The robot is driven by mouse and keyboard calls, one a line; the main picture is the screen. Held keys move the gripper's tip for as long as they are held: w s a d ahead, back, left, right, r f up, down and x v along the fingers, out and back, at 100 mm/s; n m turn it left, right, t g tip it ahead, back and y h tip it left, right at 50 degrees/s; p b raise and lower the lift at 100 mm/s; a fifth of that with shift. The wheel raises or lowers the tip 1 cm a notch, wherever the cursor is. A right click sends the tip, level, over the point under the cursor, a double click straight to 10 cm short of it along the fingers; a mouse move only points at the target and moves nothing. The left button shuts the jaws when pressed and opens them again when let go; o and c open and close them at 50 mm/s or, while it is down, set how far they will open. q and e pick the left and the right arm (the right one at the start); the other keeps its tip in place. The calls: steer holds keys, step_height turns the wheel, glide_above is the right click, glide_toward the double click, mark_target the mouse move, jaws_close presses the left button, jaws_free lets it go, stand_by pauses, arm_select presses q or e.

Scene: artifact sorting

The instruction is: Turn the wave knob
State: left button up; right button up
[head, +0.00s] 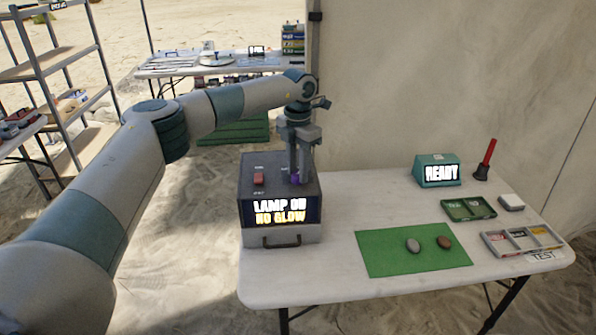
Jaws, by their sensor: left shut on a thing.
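The lamp box (279,235) is dark grey on top and stands at the left end of the white table. Its front display reads "LAMP ON" and "NO GLOW". A red switch (259,179) is on its top. The wave knob (295,179), of which a purple bit shows, is on the top right of the box. My left gripper (299,178) points down from above and is shut on the knob, hiding most of it. My right gripper is not in view.
On the table (330,279) are a green mat (385,262) with two stones, a "READY" display (437,171), a green tray (468,218), a grey sectioned tray (497,251), a white block (511,202) and a red-handled tool (487,158). A tent wall rises behind.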

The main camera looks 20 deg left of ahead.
mark_target(298, 174)
arm_select(q)
steer(key=shift+m, duration=0.8)
steer(key=shift+r+m, duration=0.1)
steer(key=shift+m, duration=0.5)
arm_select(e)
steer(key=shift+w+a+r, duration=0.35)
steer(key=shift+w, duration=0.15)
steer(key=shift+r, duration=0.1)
arm_select(q)
steer(key=o, duration=1)
steer(key=shift+o, duration=0.2)
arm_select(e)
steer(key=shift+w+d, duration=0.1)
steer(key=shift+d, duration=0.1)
arm_select(q)
steer(key=shift+r+b, duration=0.4)
steer(key=shift+r, duration=0.2)
step_height(298, 174, up, 16)
steer(key=b, duration=0.2)
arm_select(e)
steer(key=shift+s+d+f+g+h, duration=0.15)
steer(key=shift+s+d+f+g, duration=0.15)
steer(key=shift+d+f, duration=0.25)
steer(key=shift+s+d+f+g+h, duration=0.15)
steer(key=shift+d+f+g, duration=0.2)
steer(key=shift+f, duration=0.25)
